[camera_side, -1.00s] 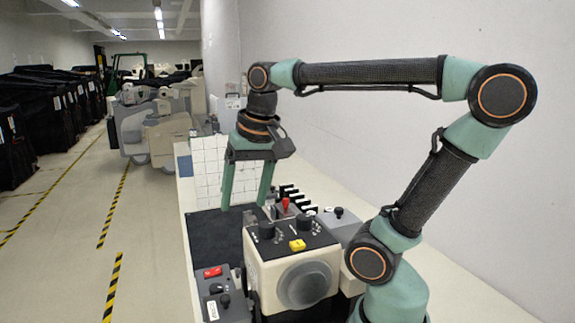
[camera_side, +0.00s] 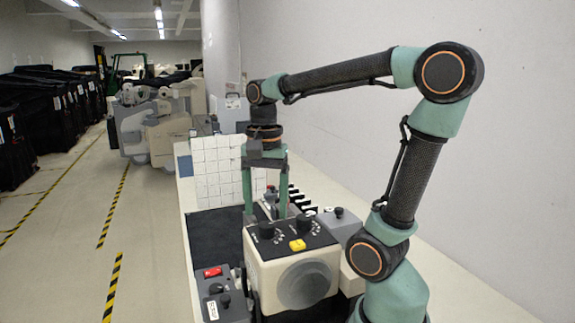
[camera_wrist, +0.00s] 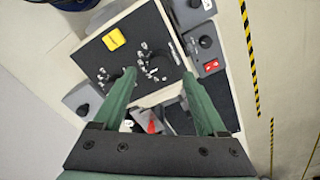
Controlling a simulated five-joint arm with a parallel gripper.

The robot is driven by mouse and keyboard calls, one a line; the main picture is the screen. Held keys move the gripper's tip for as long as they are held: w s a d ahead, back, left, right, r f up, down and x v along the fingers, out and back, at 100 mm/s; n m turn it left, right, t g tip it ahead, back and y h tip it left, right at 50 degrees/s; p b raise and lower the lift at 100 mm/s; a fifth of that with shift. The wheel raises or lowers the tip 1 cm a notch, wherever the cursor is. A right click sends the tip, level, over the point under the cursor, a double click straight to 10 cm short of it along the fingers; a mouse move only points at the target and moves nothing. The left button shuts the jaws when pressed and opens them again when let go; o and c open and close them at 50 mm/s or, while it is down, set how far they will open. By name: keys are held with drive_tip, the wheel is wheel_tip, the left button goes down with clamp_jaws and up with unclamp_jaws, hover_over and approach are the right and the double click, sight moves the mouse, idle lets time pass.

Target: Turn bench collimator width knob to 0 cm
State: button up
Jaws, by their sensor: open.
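The bench collimator is a cream box (camera_side: 292,282) with a dark top panel, seen at lower middle in the side view. Its top carries a left black knob (camera_side: 266,231), a right black knob (camera_side: 304,223) with white marks around them, and a yellow button (camera_side: 297,245). The labels are too small to read, so I cannot tell which knob is width or where it points. My gripper (camera_side: 266,210) is open and empty, fingers down, behind the box's far edge. In the wrist view a knob (camera_wrist: 158,62) appears between the fingertips (camera_wrist: 159,76); the other is partly hidden by a finger.
A grey box with a red switch (camera_side: 212,271) stands left of the collimator. Another grey box with a black knob (camera_side: 338,212) stands to its right. A red-topped part and black slotted pieces lie behind it. White tiles (camera_side: 215,165) stand at the back.

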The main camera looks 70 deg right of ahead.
sight(267, 224)
drive_tip(key=shift+f, duration=1.75)
clamp_jaws()
